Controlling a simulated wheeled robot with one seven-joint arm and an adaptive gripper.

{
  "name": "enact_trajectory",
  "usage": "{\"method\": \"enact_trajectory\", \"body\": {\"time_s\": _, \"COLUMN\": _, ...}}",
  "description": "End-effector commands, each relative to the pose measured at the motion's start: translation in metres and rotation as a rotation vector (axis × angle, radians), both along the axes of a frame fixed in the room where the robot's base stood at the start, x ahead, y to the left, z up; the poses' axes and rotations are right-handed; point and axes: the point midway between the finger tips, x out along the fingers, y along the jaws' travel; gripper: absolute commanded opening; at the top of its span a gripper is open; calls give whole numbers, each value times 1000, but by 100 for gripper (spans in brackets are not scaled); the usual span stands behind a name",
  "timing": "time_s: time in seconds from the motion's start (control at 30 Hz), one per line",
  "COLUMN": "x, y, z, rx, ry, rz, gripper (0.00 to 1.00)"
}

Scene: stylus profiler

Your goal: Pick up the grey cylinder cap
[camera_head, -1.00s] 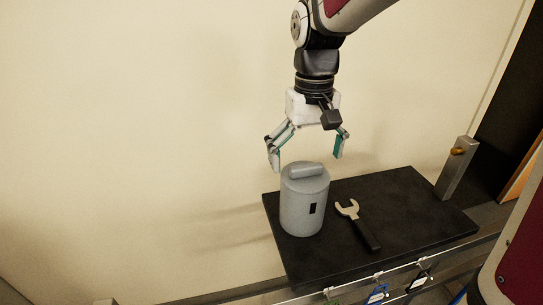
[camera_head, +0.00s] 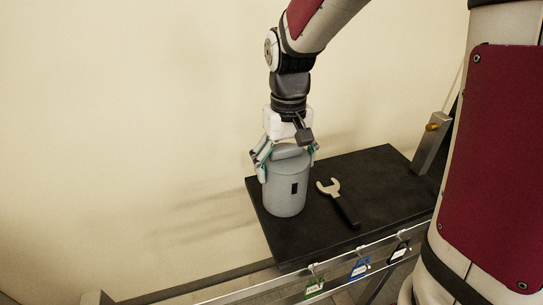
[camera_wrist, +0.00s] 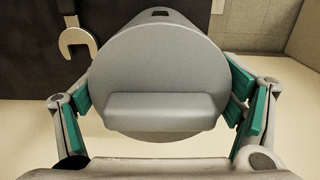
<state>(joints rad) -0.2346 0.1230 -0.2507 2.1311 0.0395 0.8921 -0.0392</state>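The grey cylinder cap (camera_head: 286,183) stands upright on the black board, with a raised bar handle (camera_wrist: 160,112) on its top and a small dark slot on its side. My gripper (camera_head: 286,166) is lowered around the top of the cap, pointing down. In the wrist view its two green-padded fingers (camera_wrist: 163,112) are spread wide, one on each side of the cap's top. The left finger shows a small gap to the cap; the right pad lies close to the rim, and I cannot tell whether it touches.
A wrench (camera_head: 339,201) lies on the black board (camera_head: 375,172) to the right of the cap. A metal post (camera_head: 431,143) stands at the board's far right. Coloured tags (camera_head: 360,268) hang on the front rail. A plain wall is behind.

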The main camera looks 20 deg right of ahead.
Motion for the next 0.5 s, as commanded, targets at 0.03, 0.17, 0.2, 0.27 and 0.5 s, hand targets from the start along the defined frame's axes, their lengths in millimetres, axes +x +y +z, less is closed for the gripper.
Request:
{"method": "enact_trajectory", "body": {"time_s": 0.03, "x": 0, "y": 0, "z": 0, "rx": 0, "ry": 0, "rz": 0, "gripper": 64}}
{"method": "enact_trajectory", "body": {"time_s": 0.17, "x": 0, "y": 0, "z": 0, "rx": 0, "ry": 0, "rz": 0, "gripper": 34}}
{"method": "enact_trajectory", "body": {"time_s": 0.2, "x": 0, "y": 0, "z": 0, "rx": 0, "ry": 0, "rz": 0, "gripper": 25}}
{"method": "enact_trajectory", "body": {"time_s": 0.27, "x": 1, "y": 0, "z": 1, "rx": 0, "ry": -2, "rz": 0, "gripper": 25}}
{"method": "enact_trajectory", "body": {"time_s": 0.5, "x": 1, "y": 0, "z": 2, "rx": 1, "ry": -2, "rz": 0, "gripper": 25}}
